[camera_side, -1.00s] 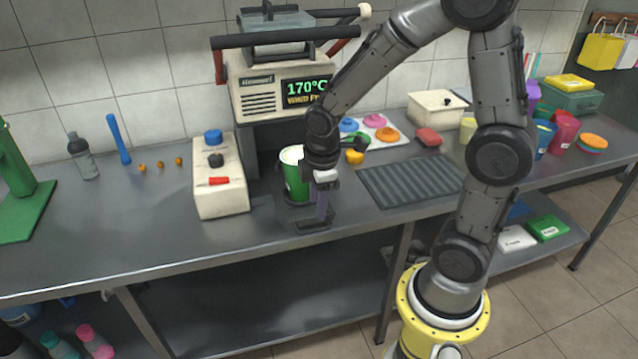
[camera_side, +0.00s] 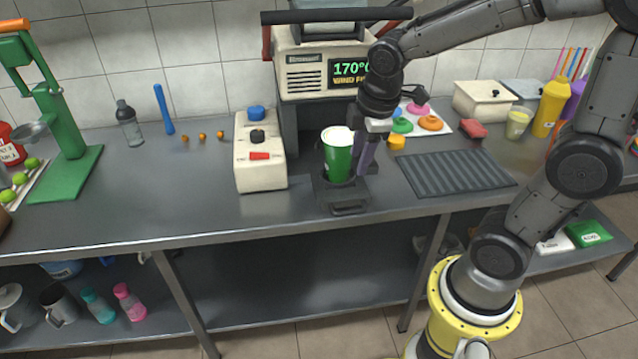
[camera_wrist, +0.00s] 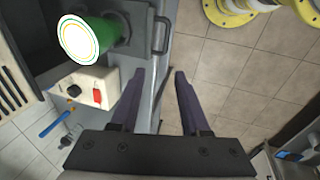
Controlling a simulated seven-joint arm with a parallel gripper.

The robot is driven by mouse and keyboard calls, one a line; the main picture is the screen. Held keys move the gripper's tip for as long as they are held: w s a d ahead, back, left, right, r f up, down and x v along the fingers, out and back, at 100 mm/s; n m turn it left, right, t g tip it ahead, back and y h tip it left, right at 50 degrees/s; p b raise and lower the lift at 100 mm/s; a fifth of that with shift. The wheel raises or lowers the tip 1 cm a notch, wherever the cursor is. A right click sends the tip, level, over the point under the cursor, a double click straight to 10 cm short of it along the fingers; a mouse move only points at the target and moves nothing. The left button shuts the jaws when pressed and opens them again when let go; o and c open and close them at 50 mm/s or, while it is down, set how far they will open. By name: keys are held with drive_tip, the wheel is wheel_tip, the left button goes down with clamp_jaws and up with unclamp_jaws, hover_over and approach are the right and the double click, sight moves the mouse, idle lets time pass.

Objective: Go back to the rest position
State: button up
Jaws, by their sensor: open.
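My gripper (camera_side: 366,158) is open and empty, pointing down just right of the green cup (camera_side: 338,160) in the side view. The cup stands upright on the dark tray (camera_side: 345,203) at the foot of the press (camera_side: 320,70), its top white. In the wrist view my gripper's two purple fingers (camera_wrist: 160,75) are spread with only the counter edge and floor behind them. The green cup (camera_wrist: 103,40) is up and left of them there, apart from the fingers, with its white round top facing the camera.
The left counter has a green hand press (camera_side: 65,130). The front counter is clear.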

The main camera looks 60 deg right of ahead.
drive_tip(key=s+a+r+m+t, duration=0.1)
drive_tip(key=s+a+r+m, duration=0.1)
drive_tip(key=s+m, duration=0.2)
drive_tip(key=s+a+r+m+t+y, duration=0.1)
drive_tip(key=s+a+r+m+t, duration=0.1)
drive_tip(key=s+m, duration=0.3)
drive_tip(key=s+r, duration=0.1)
drive_tip(key=s, duration=0.2)
drive_tip(key=shift+s+a, duration=0.15)
drive_tip(key=shift+a, duration=0.15)
